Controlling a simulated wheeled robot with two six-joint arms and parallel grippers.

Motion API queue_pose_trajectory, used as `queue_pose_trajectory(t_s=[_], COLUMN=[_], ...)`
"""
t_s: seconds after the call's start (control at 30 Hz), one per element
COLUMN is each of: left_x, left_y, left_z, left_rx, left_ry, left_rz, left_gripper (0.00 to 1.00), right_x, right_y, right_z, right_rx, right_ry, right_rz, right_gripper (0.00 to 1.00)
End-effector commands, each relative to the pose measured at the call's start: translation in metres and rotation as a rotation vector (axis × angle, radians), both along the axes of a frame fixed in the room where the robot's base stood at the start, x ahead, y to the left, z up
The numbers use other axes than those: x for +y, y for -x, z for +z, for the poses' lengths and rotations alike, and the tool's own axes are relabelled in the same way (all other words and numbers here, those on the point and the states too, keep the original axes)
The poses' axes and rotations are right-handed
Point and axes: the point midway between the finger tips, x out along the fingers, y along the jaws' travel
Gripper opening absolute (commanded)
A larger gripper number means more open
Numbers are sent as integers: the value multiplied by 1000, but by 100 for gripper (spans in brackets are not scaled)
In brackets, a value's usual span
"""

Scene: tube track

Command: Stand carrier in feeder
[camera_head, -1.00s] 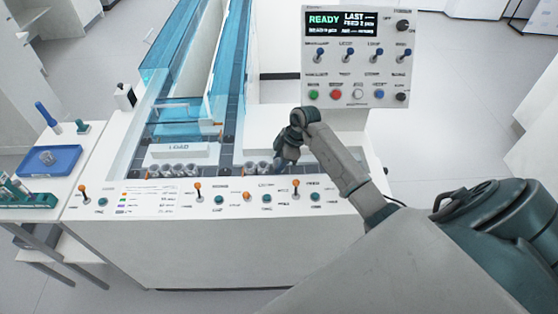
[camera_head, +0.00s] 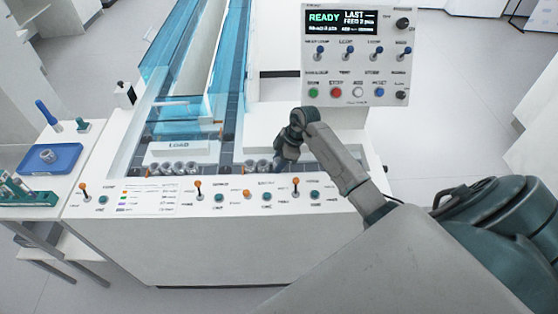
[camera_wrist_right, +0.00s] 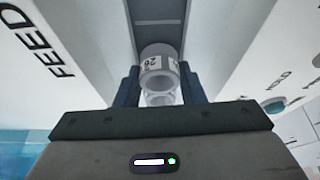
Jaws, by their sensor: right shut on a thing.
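The word FEED is printed on the white surface beside the lane. Whether the held carrier touches the lane is unclear. My left gripper is not in view.
Several more carriers (camera_head: 172,169) stand in the left lane by the LOAD plate (camera_head: 180,149). Blue clear covers (camera_head: 175,60) line the left lane. A control panel (camera_head: 356,55) reading READY rises behind the arm. Levers (camera_head: 198,189) line the front edge. A blue tray (camera_head: 50,159) lies at left.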

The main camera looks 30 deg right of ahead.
Motion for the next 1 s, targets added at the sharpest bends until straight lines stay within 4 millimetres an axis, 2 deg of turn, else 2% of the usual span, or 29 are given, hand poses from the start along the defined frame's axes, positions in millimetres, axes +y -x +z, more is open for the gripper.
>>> queue_pose_trajectory(t_s=[0.47, 0.5, 0.6, 1.0], left_x=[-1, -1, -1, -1], left_y=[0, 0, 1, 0], left_z=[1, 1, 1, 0], left_rx=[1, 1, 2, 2], left_ry=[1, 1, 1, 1], left_rz=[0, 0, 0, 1], left_gripper=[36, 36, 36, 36], right_x=[0, 0, 1, 2], right_y=[2, 2, 3, 5], right_z=[-9, -9, -10, -13], right_rx=[6, 6, 9, 17], right_ry=[-1, -1, -1, -6], right_rz=[-1, -1, -1, 1], right_gripper=[23, 43, 61, 61])
